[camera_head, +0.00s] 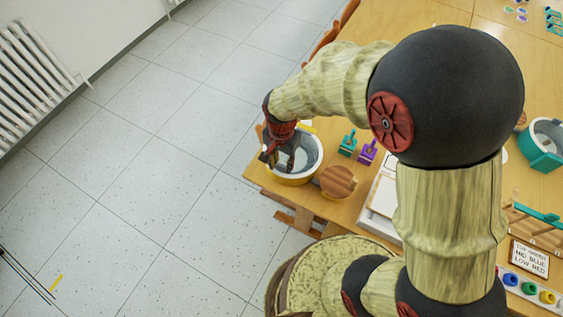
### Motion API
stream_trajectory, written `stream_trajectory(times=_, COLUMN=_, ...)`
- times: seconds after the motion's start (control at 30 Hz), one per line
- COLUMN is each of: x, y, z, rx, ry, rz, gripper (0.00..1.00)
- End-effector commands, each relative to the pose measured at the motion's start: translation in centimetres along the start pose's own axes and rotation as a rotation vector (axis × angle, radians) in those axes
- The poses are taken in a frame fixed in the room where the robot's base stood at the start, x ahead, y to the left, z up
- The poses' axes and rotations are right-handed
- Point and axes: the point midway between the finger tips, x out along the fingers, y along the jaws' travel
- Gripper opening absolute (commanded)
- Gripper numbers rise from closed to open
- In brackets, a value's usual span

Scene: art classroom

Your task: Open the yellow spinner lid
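The yellow spinner (296,181) is a round tub with a yellow outer wall and a pale rim, at the table's left corner. Its grey-white inside shows beside my gripper, so at least part of its top is uncovered. A small yellow piece (307,128) shows at its far side; I cannot tell whether it belongs to the lid. My dark red gripper (279,158) is over the left part of the tub, with its dark fingers apart and nothing seen between them. I cannot tell whether a finger touches the rim or lid.
A round wooden disc (338,181) lies close to the tub's right. Green (348,144) and purple (367,152) small objects stand behind it. A white tray (380,197) is further right. A teal tub (538,154) is at far right. Open floor lies left of the table.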

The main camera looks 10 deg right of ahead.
Motion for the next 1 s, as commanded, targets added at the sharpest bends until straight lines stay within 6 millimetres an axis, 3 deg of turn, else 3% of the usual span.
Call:
stream_trajectory(times=0.47, x=0.0, y=0.0, z=0.0, rx=0.0, ry=0.0, rz=0.0, gripper=0.0)
stream_trajectory(times=1.0, x=-0.22, y=0.0, z=-0.06, rx=0.001, ry=-0.007, rz=0.0, gripper=0.0)
